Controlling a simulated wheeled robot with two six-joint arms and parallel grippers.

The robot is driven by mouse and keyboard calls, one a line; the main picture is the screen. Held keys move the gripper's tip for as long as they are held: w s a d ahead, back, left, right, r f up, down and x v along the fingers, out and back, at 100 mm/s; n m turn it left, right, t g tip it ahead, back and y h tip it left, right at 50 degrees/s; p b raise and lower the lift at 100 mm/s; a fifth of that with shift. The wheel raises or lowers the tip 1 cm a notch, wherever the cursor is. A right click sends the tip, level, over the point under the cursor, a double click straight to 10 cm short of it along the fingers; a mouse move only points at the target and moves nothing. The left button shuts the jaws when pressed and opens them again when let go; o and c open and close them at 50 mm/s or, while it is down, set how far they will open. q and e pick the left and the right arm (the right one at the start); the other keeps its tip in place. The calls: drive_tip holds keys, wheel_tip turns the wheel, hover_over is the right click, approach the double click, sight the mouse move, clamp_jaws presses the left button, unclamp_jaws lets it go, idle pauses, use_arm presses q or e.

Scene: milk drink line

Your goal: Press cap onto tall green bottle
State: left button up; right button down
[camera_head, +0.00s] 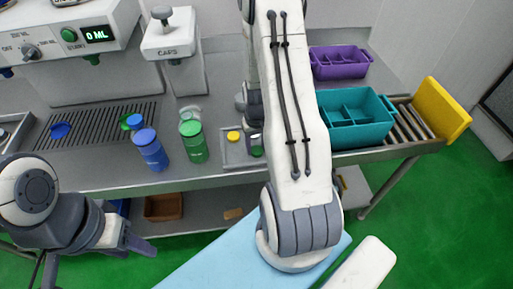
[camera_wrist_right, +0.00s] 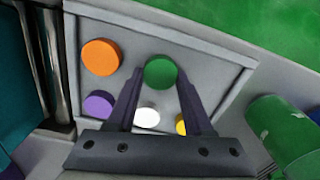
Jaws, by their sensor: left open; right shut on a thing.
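The tall green bottle (camera_head: 194,143) stands upright on the steel counter, left of the cap tray (camera_head: 231,160); its near side also shows at the lower right of the right wrist view (camera_wrist_right: 285,135). My right gripper (camera_wrist_right: 160,90) is shut on the green cap (camera_wrist_right: 160,72), over the tray. In the head view the cap (camera_head: 257,151) shows partly beside my right arm, which hides much of the gripper. My left gripper (camera_head: 140,246) is open and empty, low at the left in front of the counter.
A blue bottle (camera_head: 150,150) stands left of the green one. Orange (camera_wrist_right: 101,57), purple (camera_wrist_right: 98,104), white (camera_wrist_right: 147,117) and yellow (camera_wrist_right: 181,124) caps lie in the tray. A caps dispenser (camera_head: 170,45) stands behind. A teal crate (camera_head: 358,134) sits at right.

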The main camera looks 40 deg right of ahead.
sight(256, 148)
drive_tip(key=shift+r, duration=0.5)
wheel_tip(256, 148, up, 3)
drive_tip(key=shift+f+b, duration=0.15)
drive_tip(key=shift+b, duration=0.3)
drive_tip(key=s+d+r+b, duration=0.1)
drive_tip(key=s+d+r, duration=0.5)
drive_tip(key=s, duration=0.4)
drive_tip(key=shift+d+r+b, duration=0.15)
drive_tip(key=shift+r+b, duration=0.25)
drive_tip(key=shift+r, duration=0.2)
